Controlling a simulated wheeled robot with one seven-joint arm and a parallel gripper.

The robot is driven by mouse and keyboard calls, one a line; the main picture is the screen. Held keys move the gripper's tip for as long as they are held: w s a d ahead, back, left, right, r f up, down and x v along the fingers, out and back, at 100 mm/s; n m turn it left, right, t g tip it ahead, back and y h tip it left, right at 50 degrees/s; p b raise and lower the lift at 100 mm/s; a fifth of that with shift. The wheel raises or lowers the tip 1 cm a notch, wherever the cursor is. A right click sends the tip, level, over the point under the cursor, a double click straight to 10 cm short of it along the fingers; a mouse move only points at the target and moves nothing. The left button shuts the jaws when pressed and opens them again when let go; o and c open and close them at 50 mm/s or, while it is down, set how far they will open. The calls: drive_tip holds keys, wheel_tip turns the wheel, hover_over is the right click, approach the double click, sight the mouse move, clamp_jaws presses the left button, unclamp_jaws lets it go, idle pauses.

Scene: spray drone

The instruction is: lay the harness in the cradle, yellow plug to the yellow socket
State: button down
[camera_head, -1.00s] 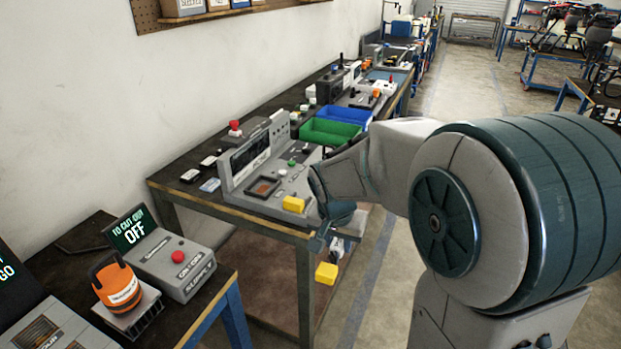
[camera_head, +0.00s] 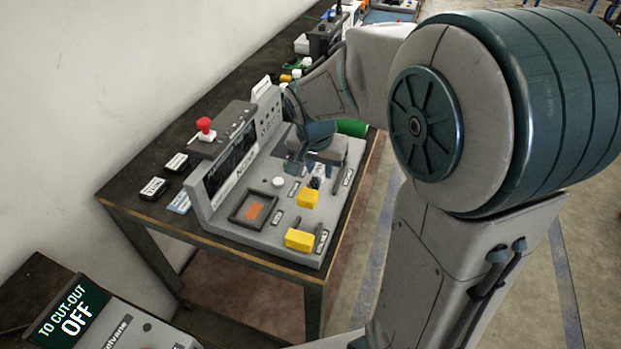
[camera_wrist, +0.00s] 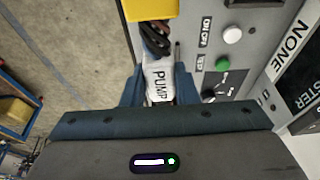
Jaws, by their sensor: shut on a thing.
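The harness has a white body marked PUMP (camera_wrist: 158,80), a short black cable (camera_wrist: 155,38) and a yellow plug, which shows in the head view (camera_head: 308,198) and at the top of the wrist view (camera_wrist: 150,8). My gripper (camera_head: 317,170) is shut on the white body, one finger on each side in the wrist view (camera_wrist: 158,92). The harness is over the grey console's deck, plug toward the near end. The yellow socket (camera_head: 300,239) sits at the deck's near right corner, apart from the plug. Dark cradle prongs (camera_head: 320,232) stand beside it. I cannot tell the harness's height above the deck.
The console (camera_head: 226,218) has an upright display panel, a recessed square tray (camera_head: 254,210) and a white button (camera_head: 278,182). A red mushroom button (camera_head: 205,126) rises behind the panel. A green bin (camera_head: 352,128) is beyond the gripper.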

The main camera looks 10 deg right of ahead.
sight(319, 202)
drive_tip(key=shift+w+f, duration=0.2)
drive_tip(key=shift+w, duration=0.1)
wheel_tip(319, 202, down, 10)
drive_tip(key=shift+r, duration=0.25)
drive_tip(key=shift+f, duration=0.15)
drive_tip(key=c, duration=1.1)
unclamp_jaws()
